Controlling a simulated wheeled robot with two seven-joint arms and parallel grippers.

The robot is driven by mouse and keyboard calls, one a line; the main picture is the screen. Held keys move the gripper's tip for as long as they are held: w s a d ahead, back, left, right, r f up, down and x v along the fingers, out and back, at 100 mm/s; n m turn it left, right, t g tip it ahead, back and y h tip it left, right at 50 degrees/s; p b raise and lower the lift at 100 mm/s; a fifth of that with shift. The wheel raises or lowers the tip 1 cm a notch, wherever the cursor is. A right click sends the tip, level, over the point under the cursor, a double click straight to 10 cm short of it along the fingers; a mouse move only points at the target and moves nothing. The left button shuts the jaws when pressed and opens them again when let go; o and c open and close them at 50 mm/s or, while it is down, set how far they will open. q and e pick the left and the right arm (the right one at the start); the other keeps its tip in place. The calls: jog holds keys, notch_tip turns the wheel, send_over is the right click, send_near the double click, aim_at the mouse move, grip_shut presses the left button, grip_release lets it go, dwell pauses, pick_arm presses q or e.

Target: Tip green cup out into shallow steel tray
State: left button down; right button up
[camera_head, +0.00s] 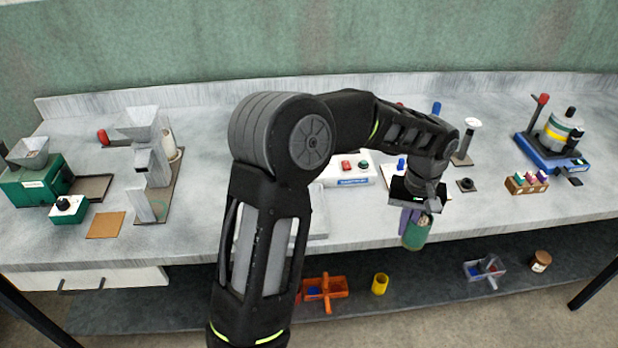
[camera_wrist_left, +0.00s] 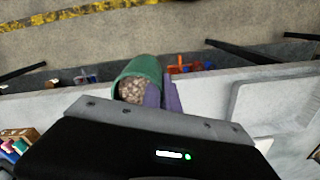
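The green cup (camera_head: 416,236) hangs in the air at the counter's front edge. In the left wrist view the cup (camera_wrist_left: 149,67) shows its open mouth, with brown grain (camera_wrist_left: 131,91) inside. My left gripper (camera_head: 407,220) has purple fingers (camera_wrist_left: 163,95) at the cup's side and is shut on it; the exact grip point is partly hidden. The shallow steel tray (camera_head: 319,222) lies on the counter left of the cup, largely hidden behind my left arm. Its rim shows at the right of the left wrist view (camera_wrist_left: 236,97). My right gripper is out of view.
A white button box (camera_head: 347,173) stands behind the tray. A small stand (camera_head: 465,150) and a rack of colored pieces (camera_head: 527,183) are to the right. Hopper machines (camera_head: 146,150) stand at the left. A lower shelf holds an orange bin (camera_head: 325,289) and a yellow cup (camera_head: 380,284).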

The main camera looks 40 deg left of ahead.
pick_arm(q)
jog(key=s+a+r+n+p, duration=0.2)
jog(key=s+a+n, duration=0.3)
jog(key=a+n, duration=0.5)
jog(key=s+a+r+n+p, duration=0.3)
jog(key=a+n, duration=0.8)
jog(key=n, duration=1.1)
jog(key=shift+s+r+n, duration=0.3)
jog(key=shift+s+r, duration=0.3)
jog(key=shift+s, duration=0.4)
jog(key=shift+d, duration=0.2)
